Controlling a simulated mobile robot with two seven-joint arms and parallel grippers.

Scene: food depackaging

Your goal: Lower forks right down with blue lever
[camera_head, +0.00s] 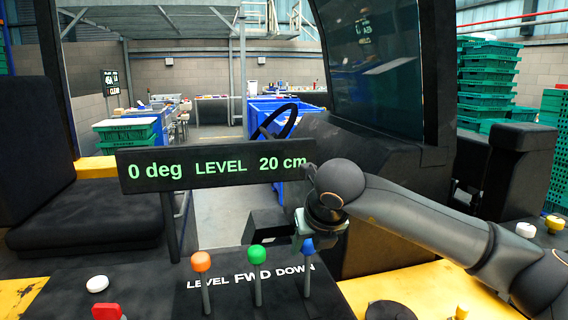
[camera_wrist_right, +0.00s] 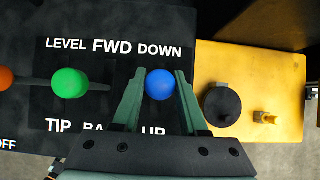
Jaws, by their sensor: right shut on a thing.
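The blue lever's round knob (camera_head: 307,244) stands at the right end of a row of levers on the dark console, by the word DOWN. My right gripper (camera_head: 308,232) is over it. In the right wrist view the blue knob (camera_wrist_right: 160,84) sits between the two green fingers, which are shut on the lever. The knob hides part of the lever's shaft. The display (camera_head: 215,168) reads "0 deg LEVEL 20 cm". The forks cannot be made out. My left gripper is not in view.
A green-knobbed lever (camera_head: 256,252) and an orange-knobbed lever (camera_head: 201,261) stand left of the blue one. A red control (camera_head: 106,312) and a white knob (camera_head: 97,284) are further left. A steering wheel (camera_head: 275,121) is behind the display. Green crates (camera_head: 487,85) stack at right.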

